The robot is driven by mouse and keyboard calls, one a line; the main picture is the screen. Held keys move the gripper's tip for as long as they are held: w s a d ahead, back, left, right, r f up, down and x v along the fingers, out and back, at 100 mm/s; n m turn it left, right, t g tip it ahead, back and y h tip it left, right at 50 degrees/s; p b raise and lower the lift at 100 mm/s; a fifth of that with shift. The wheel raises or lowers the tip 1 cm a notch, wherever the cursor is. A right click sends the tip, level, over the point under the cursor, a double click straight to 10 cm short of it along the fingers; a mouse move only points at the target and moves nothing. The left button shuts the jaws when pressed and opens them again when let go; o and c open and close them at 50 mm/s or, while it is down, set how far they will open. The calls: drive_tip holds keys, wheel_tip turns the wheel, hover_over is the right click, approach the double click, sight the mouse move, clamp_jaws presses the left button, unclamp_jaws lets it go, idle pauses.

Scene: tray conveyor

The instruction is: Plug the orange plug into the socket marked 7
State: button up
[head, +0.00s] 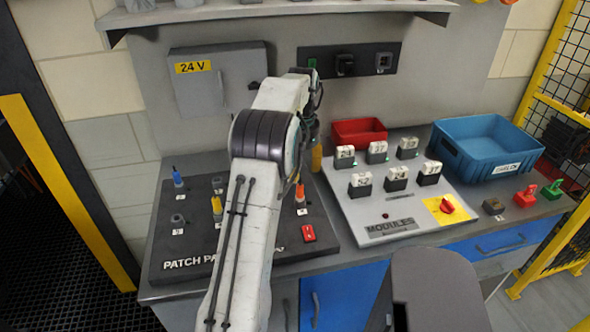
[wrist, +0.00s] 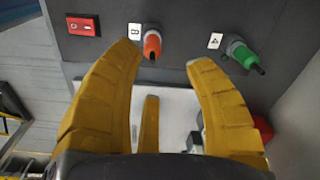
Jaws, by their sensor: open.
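The orange plug (head: 300,191) stands on the right part of the dark patch panel (head: 160,258). In the wrist view the orange plug (wrist: 152,43) sits beside a white label that looks like 8 or B. My gripper (wrist: 165,55) is open and empty, its yellow fingers spread with the orange plug in view beyond the gap, near the left fingertip. In the head view my arm hides most of the gripper and the panel's middle. An empty grey socket (head: 178,219) is at the panel's left. I cannot read any label as 7.
A blue plug (head: 177,176) and a yellow plug (head: 217,205) stand on the panel. A green plug (wrist: 243,55) is near the right finger. A red switch (head: 308,232) is at the panel's front. The modules board (head: 390,228) and blue bin (head: 484,148) are to the right.

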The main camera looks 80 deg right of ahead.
sight(300, 185)
drive_tip(key=shift+a+m, duration=0.4)
drive_tip(key=shift+m, duration=0.4)
drive_tip(key=shift+f, duration=0.25)
drive_tip(key=shift+m, duration=0.3)
drive_tip(key=shift+f, duration=3.45)
drive_tip(key=shift+c, duration=0.3)
clamp_jaws()
drive_tip(key=shift+r, duration=0.25)
drive_tip(key=shift+r+p, duration=0.7)
drive_tip(key=shift+p, duration=0.15)
drive_tip(key=shift+r+p, duration=0.75)
drive_tip(key=shift+r, duration=0.1)
